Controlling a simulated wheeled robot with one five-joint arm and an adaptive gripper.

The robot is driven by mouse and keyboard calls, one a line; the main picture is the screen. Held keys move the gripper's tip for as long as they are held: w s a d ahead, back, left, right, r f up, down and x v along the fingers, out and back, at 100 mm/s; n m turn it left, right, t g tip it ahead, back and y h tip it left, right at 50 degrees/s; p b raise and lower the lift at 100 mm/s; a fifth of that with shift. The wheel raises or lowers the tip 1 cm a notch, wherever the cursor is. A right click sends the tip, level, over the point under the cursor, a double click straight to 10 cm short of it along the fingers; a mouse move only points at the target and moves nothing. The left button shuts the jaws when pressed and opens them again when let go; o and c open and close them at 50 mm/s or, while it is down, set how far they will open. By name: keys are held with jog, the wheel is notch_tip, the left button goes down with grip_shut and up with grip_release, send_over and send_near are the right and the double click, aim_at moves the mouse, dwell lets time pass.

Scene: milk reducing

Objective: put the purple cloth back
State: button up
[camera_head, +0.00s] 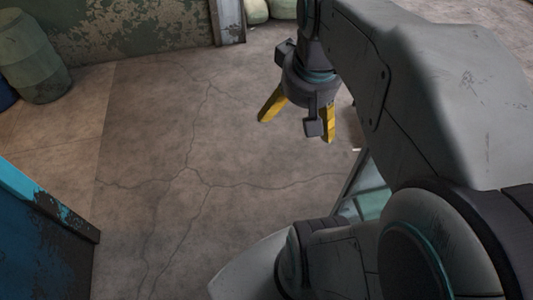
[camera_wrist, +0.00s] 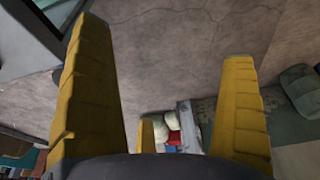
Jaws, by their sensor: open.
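I cannot make out the purple cloth in either view. My gripper (camera_head: 298,124) hangs over bare floor in the head view, with its yellow fingers spread apart and nothing between them. In the wrist view, my gripper (camera_wrist: 163,45) also shows wide, empty fingers, with cracked concrete floor behind them.
A green barrel (camera_head: 32,55) stands by the peeling wall at the far left. A blue, worn piece of furniture (camera_head: 40,235) is at the near left. Pale rounded objects (camera_head: 256,11) lie beyond a post (camera_head: 229,22). The cracked floor (camera_head: 185,150) between is clear.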

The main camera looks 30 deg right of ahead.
jog(key=s+a+f+n+t+y, duration=0.1)
jog(key=s+a+f+n, duration=0.2)
jog(key=a, duration=0.6)
jog(key=shift+s+f+n, duration=0.3)
jog(key=shift+s+f, duration=0.2)
jog(key=shift+f, duration=0.35)
dwell(0.5)
